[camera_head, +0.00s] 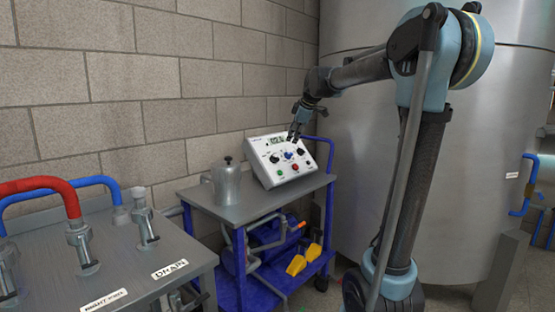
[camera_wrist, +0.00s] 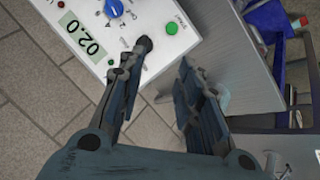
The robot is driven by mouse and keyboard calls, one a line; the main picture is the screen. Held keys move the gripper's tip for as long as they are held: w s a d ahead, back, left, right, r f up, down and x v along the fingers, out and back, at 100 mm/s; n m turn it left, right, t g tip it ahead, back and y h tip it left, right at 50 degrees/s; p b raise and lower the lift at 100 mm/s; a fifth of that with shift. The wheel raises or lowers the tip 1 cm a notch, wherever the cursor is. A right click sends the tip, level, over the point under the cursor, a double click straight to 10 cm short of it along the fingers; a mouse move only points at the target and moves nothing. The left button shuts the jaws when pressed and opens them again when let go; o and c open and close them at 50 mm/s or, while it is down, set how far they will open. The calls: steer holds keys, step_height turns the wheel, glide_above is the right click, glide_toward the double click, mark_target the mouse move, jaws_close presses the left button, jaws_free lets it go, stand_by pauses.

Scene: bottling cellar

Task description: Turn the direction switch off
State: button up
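A white control box (camera_head: 288,173) with a sloping face stands on the cart. It carries a small display, a blue knob (camera_head: 288,155), black knobs beside it, and a red and a green button. Its labels are too small for me to tell which knob is the direction switch. My gripper (camera_head: 295,133) is just above the upper part of the box's face. In the wrist view, my gripper (camera_wrist: 163,58) is open and empty. Its left finger reaches near the box's edge, below the blue knob (camera_wrist: 113,8) and left of the green button (camera_wrist: 172,28).
A metal jug (camera_head: 226,186) stands left of the box on the cart top (camera_head: 240,208). A bench with valves (camera_head: 82,248) and red and blue hoses is at the left. A large steel tank (camera_head: 480,130) is at the right. A block wall is behind.

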steer(key=w+a+r+n, duration=0.1)
steer(key=w+a, duration=0.1)
glide_toward(276, 157)
steer(key=x, duration=0.8)
steer(key=shift+w+a+f, duration=0.1)
steer(key=shift+w+f, duration=0.1)
steer(key=shift+f, duration=0.15)
steer(key=shift+c, duration=0.4)
steer(key=shift+s, duration=0.1)
jaws_close()
